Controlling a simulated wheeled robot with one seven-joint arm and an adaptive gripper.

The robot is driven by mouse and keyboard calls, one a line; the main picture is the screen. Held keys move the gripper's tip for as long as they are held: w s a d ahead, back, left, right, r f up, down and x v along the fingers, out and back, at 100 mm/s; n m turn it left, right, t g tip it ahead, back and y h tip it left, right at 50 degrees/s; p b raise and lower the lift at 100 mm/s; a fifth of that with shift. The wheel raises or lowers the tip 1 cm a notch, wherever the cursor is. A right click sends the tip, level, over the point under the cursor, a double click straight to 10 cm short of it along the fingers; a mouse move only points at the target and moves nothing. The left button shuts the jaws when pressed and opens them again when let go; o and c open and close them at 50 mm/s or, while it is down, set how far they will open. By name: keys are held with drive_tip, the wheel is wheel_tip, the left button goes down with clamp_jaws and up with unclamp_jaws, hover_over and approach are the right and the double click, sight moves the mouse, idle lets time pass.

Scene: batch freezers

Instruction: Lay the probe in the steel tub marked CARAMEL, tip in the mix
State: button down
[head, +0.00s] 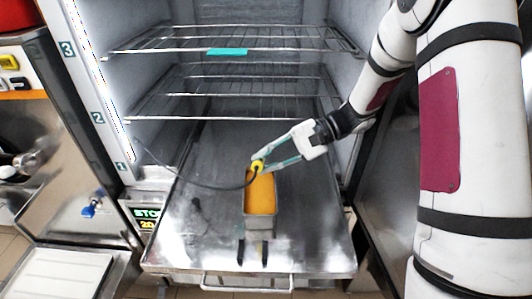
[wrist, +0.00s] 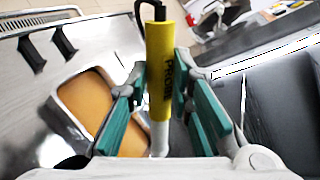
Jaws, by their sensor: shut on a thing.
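The probe has a yellow handle (head: 257,167) with dark lettering, a black cable and a pale metal stem. My gripper (head: 263,164) is shut on the handle; in the wrist view the handle (wrist: 160,75) stands between its teal fingers. A narrow steel tub (head: 259,222) holds orange-brown mix and stands on the steel slide-out shelf. No CARAMEL marking is readable on it. The probe is at the tub's far end. In the wrist view the tub (wrist: 62,124) lies left of the stem, partly behind a finger. I cannot tell whether the tip touches the mix.
Two wire racks (head: 230,90) span the freezer above the slide-out shelf (head: 195,235). A teal tag (head: 227,51) is on the upper rack. The cable (head: 190,183) droops from the left wall to the probe. Two black pieces (head: 252,253) are in front of the tub.

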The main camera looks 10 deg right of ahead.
wheel_tip(320, 180, down, 9)
drive_tip(key=b, duration=0.2)
drive_tip(key=shift+f, duration=0.2)
idle(0.7)
drive_tip(key=c, duration=1.3)
unclamp_jaws()
drive_tip(key=shift+c, duration=0.2)
wheel_tip(320, 180, up, 10)
